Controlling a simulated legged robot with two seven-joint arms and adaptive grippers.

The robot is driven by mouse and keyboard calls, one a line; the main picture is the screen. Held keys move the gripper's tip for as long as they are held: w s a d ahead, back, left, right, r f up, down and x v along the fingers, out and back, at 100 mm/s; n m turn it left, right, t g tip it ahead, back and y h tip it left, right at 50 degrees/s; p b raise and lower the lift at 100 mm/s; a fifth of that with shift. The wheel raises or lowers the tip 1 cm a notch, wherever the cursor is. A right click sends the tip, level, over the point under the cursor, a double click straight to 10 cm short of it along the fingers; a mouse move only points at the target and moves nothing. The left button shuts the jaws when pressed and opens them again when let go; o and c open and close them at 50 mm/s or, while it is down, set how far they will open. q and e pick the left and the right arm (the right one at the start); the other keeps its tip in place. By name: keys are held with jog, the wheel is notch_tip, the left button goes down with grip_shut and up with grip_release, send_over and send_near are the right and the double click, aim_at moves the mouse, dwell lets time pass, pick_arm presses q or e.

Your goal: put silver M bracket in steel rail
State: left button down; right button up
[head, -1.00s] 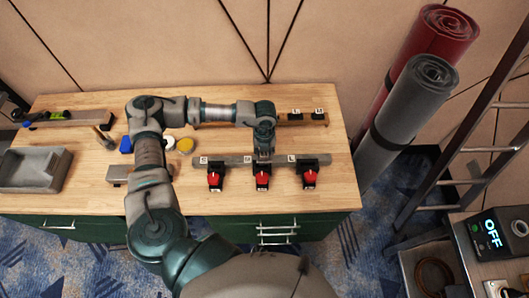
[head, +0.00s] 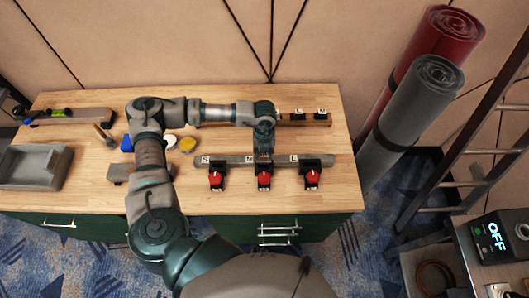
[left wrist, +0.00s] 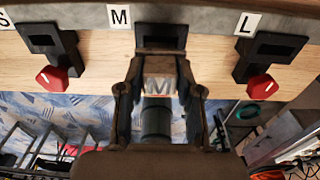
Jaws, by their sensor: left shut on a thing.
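The steel rail (head: 231,160) lies along the front of the bench, with black holders labelled S, M and L, each with a red knob. It also shows across the top of the left wrist view (left wrist: 205,15). My left gripper (head: 263,154) is above the rail's middle holder. The bracket is hidden in the head view. My right gripper is not in view.
A wooden rail (head: 287,122) with black pieces labelled L and M stands behind. Rolled mats (head: 420,95) and a ladder (head: 480,150) stand right. The bench's front right is clear.

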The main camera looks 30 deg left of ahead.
pick_arm(q)
jog(key=shift+a+f, duration=0.1)
jog(key=shift+f, duration=0.15)
jog(key=shift+f+b, duration=0.55)
jog(key=shift+b, duration=0.05)
jog(key=shift+f, duration=0.2)
jog(key=shift+f+b, duration=0.5)
jog(key=shift+f, duration=0.2)
dwell(0.6)
jog(key=shift+f+b, duration=0.5)
jog(key=shift+f, duration=0.1)
